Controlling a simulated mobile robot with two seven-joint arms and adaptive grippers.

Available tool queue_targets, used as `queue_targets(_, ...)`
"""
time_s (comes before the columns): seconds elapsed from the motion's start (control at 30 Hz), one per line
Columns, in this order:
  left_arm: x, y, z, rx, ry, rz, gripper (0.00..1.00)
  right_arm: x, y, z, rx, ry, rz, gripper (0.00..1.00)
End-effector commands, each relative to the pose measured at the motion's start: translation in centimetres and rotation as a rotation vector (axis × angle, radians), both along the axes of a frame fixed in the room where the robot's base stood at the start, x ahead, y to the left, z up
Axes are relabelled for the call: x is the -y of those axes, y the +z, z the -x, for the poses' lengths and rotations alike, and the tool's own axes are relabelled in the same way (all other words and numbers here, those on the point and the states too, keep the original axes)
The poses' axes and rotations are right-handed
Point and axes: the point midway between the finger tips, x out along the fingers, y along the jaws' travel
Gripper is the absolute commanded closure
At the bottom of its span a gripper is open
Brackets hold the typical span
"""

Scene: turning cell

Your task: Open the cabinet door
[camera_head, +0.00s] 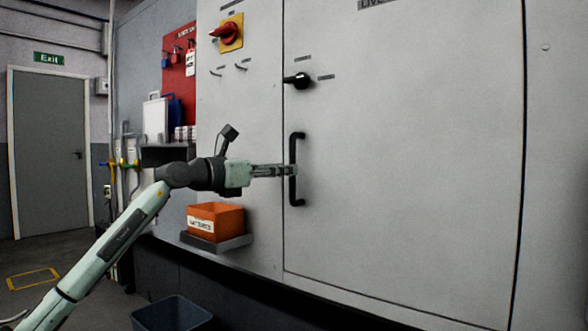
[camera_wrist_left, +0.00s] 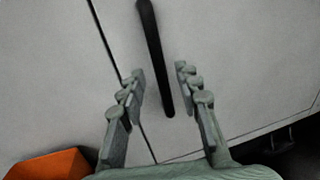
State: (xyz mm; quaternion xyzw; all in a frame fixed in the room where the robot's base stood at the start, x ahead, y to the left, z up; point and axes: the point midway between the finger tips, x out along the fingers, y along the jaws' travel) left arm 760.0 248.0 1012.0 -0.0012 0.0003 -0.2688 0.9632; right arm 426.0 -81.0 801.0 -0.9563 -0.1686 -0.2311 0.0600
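The cabinet door (camera_head: 410,150) is a large pale grey panel that looks shut, with a thin seam along its left edge. Its black bar handle (camera_head: 293,190) stands upright near that edge. A black knob (camera_head: 298,81) sits above the handle. My left gripper (camera_head: 288,170) reaches in from the left, with its fingertips at the handle. In the left wrist view the gripper (camera_wrist_left: 160,73) is open, and the handle (camera_wrist_left: 153,45) shows between its two fingers, touching neither visibly. I cannot tell how deep the handle lies between them. My right gripper is not in view.
A red rotary switch (camera_head: 229,32) on a yellow plate is at upper left. An orange bin (camera_head: 216,220) sits on a small shelf just below my left gripper. A dark grey bin (camera_head: 172,314) stands on the floor. A grey exit door (camera_head: 48,150) is far left.

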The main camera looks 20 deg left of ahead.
Motion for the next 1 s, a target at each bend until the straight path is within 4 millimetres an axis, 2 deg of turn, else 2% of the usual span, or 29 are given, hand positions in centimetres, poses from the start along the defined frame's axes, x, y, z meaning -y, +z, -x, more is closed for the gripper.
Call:
queue_targets(0.2,1.6,0.1,-2.5,0.0,-0.001,0.001,0.67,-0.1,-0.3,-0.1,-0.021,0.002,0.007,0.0)
queue_targets(0.57,1.9,0.0,-3.1,0.001,0.0,-0.001,0.67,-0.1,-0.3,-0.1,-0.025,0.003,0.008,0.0)
queue_targets(0.83,1.9,0.0,-3.1,0.001,0.0,-0.001,0.98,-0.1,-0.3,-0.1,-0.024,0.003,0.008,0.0)
queue_targets(1.0,1.9,0.0,-3.1,0.001,0.0,-0.001,1.0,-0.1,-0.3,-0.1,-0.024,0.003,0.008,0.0)
